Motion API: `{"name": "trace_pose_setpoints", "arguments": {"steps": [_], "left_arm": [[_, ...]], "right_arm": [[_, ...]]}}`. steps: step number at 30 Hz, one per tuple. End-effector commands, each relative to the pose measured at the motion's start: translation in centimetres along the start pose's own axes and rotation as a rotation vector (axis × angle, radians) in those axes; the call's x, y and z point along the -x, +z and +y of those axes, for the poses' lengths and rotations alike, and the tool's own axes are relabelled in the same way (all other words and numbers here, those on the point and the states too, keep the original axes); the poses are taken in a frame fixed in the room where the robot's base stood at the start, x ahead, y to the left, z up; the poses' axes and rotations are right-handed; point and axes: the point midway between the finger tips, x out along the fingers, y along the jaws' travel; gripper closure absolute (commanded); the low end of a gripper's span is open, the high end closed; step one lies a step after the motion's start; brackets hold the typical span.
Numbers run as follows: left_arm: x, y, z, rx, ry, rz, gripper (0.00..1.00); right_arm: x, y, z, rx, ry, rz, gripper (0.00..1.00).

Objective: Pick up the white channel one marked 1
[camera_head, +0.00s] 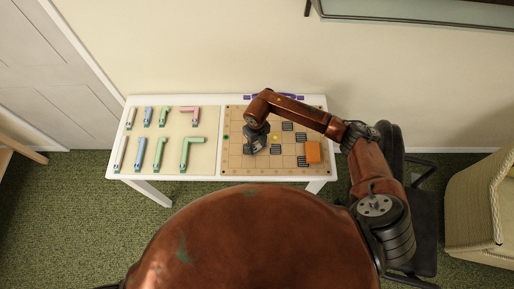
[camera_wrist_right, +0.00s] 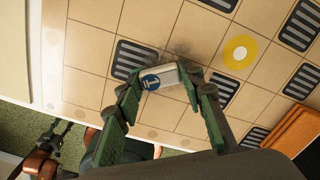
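My right gripper (camera_head: 255,147) is over the gridded board, at its left-centre. In the right wrist view its green fingers (camera_wrist_right: 163,84) are closed around a short white channel piece (camera_wrist_right: 172,76) with a blue round mark that reads like a 1. The fingertips touch both sides of it. I cannot tell whether it rests on the board or hangs just above it. In the head view the gripper hides this piece. My left gripper is absent from the head view; a dark and brown arm part, seemingly mine, shows small at the wrist view's lower left.
The tan gridded board (camera_head: 234,163) carries dark slotted tiles (camera_head: 276,149), a yellow spot (camera_head: 274,137) and an orange block (camera_head: 313,152). A cream tray (camera_head: 172,134) on the left of the white table (camera_head: 113,170) holds several white, blue, green and pink pieces. A dark chair (camera_head: 420,200) stands right.

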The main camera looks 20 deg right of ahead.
Motion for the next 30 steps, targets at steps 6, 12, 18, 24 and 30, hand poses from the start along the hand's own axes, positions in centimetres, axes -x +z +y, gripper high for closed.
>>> {"name": "trace_pose_setpoints", "arguments": {"steps": [6, 12, 18, 24, 30], "left_arm": [[0.0, 0.0, 0.0, 0.0, 0.0, -0.001, 0.6], [0.0, 0.1, 0.0, 0.0, 0.0, -0.001, 0.6], [-0.1, 0.1, 0.0, 0.0, 0.0, -0.001, 0.6], [-0.2, 0.1, 0.0, 0.0, 0.0, -0.002, 0.6], [-0.1, 0.1, 0.0, 0.0, 0.0, -0.001, 0.6]], "right_arm": [[0.0, 0.0, 0.0, 0.0, 0.0, 0.0, 0.8], [0.1, 0.0, 0.0, 0.0, 0.0, 0.0, 0.8], [1.1, 0.1, 0.0, 0.001, 0.0, -0.002, 0.8], [4.1, -0.6, 0.4, 0.004, 0.0, -0.003, 0.8], [8.8, -3.8, 2.7, 0.006, 0.0, -0.004, 0.8]]}}
